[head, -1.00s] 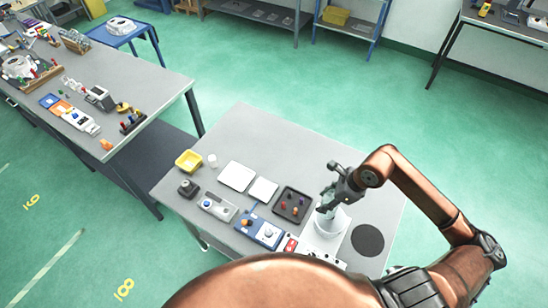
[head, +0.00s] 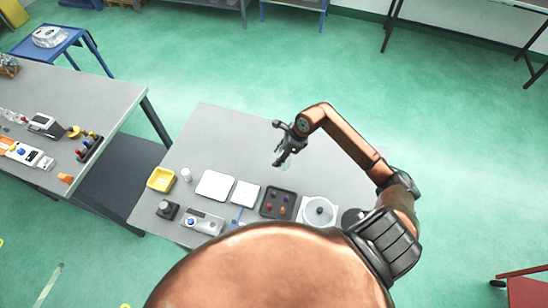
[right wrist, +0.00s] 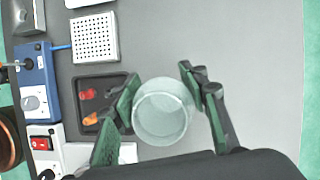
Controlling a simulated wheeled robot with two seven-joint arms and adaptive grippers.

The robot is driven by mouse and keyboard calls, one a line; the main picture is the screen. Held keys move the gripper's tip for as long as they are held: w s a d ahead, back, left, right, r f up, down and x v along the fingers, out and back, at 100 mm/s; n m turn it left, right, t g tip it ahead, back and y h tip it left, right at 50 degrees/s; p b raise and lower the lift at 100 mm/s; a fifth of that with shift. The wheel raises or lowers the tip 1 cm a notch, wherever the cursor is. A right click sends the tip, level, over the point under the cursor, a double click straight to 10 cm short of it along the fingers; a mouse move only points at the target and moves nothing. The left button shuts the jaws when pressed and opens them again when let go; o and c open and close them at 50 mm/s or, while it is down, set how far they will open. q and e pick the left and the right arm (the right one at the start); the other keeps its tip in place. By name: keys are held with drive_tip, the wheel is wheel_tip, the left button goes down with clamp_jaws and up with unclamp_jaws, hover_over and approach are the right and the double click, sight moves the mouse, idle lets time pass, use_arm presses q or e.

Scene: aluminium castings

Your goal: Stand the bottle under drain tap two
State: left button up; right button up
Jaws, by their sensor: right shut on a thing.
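My right gripper (head: 281,150) is above the grey table, behind the dark tray. In the right wrist view, its fingers (right wrist: 158,76) are shut on a clear, round, glass-like vessel (right wrist: 162,112), one finger on each side. The vessel shows only faintly in the head view (head: 279,157), and I cannot tell whether it is the bottle. I cannot make out drain tap two in either view. My left gripper is not in view.
The grey table (head: 225,130) holds a dark tray (head: 264,211) with small coloured pieces, a white round device (head: 318,210), white trays (head: 215,185) and a yellow bin (head: 161,179). The table's back part is clear. Another bench (head: 85,88) stands at the left.

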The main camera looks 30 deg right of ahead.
drive_tip(key=w+f, duration=0.1)
drive_tip(key=f, duration=0.1)
drive_tip(key=w+f+p, duration=0.1)
drive_tip(key=f, duration=0.1)
drive_tip(key=w+f, duration=0.1)
drive_tip(key=f, duration=0.1)
drive_tip(key=shift+d+p, duration=0.15)
drive_tip(key=shift+p, duration=0.25)
drive_tip(key=shift+f, duration=0.2)
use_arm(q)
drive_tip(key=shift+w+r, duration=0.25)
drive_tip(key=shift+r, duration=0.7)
use_arm(e)
drive_tip(key=shift+f, duration=0.1)
drive_tip(key=shift+f, duration=0.15)
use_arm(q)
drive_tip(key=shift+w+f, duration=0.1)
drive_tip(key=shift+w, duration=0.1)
use_arm(e)
drive_tip(key=o, duration=1.2)
drive_tip(key=shift+s, duration=0.1)
